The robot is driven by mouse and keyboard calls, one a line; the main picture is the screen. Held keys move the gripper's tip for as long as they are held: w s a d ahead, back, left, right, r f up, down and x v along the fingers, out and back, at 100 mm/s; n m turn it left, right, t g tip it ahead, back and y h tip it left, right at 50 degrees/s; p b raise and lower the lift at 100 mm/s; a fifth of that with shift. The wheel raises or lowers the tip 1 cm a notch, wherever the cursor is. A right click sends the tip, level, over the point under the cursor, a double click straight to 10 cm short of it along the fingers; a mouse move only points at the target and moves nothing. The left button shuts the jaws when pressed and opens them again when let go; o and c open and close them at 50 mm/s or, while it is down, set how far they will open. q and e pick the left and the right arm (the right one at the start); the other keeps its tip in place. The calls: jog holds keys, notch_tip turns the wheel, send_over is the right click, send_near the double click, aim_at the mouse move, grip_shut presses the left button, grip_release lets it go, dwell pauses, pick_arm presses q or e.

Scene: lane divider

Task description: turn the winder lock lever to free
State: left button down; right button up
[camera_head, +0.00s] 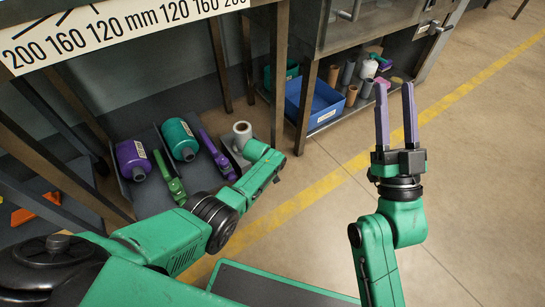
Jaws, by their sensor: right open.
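My right gripper (394,92) is raised at the right, pointing up in the picture. Its two purple fingers are apart with nothing between them. My left arm reaches in from the left and bends near the shelf under the bench; I cannot make out its gripper. A grey handle (345,15) sticks out at the front of the metal machine at the top. Another small handle (440,28) sits on its right side. I cannot tell whether either is the winder lock lever, nor its setting. My right gripper is apart from both.
A bench with a number strip (120,28) stands at the left. Below it are a purple bottle (133,158), a teal bottle (180,139) and hand tools. A blue bin (314,101) sits on the machine's lower shelf. The floor with a yellow line (460,98) is clear at right.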

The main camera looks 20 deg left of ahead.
notch_tip(320, 180, down, 20)
jog(key=s+a+m+g+h+p, duration=0.2)
jog(key=g, duration=0.5)
jog(key=s+a+f+g+h+p, duration=0.1)
jog(key=s+f+g+p, duration=0.2)
jog(key=s+f, duration=0.7)
notch_tip(320, 180, down, 2)
jog(key=shift+f+g+p, duration=0.15)
jog(key=shift+g+p, duration=0.2)
jog(key=shift+g, duration=0.85)
jog(key=shift+a, duration=0.1)
